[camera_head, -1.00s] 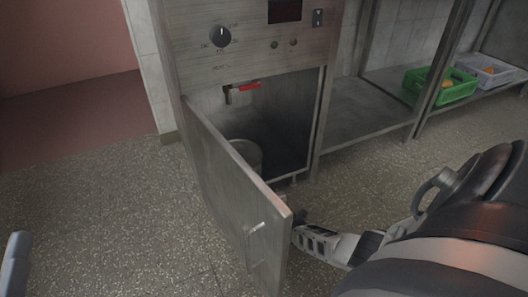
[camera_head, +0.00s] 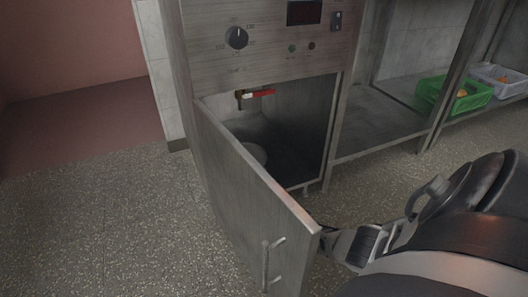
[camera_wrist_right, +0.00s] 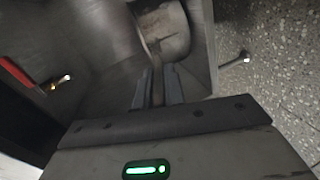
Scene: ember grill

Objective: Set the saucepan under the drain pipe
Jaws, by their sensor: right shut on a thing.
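The saucepan (camera_wrist_right: 165,30) is grey metal, and its handle (camera_wrist_right: 157,93) lies between the fingers of my right gripper (camera_wrist_right: 157,78), which is shut on it. In the head view only a small part of the saucepan (camera_head: 256,153) shows over the open door's top edge, inside the cabinet's lower compartment. The drain pipe (camera_head: 240,99) with a red lever (camera_head: 260,93) sticks out at the top of that compartment. In the right wrist view its brass end (camera_wrist_right: 59,83) lies left of the saucepan. In the head view the door hides my right gripper. My left gripper is out of view.
The open cabinet door (camera_head: 250,205) stands between the head camera and the compartment, and my right arm reaches around its right side. A steel shelf (camera_head: 385,125) with a green crate (camera_head: 455,95) is at the right. The floor at left is clear.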

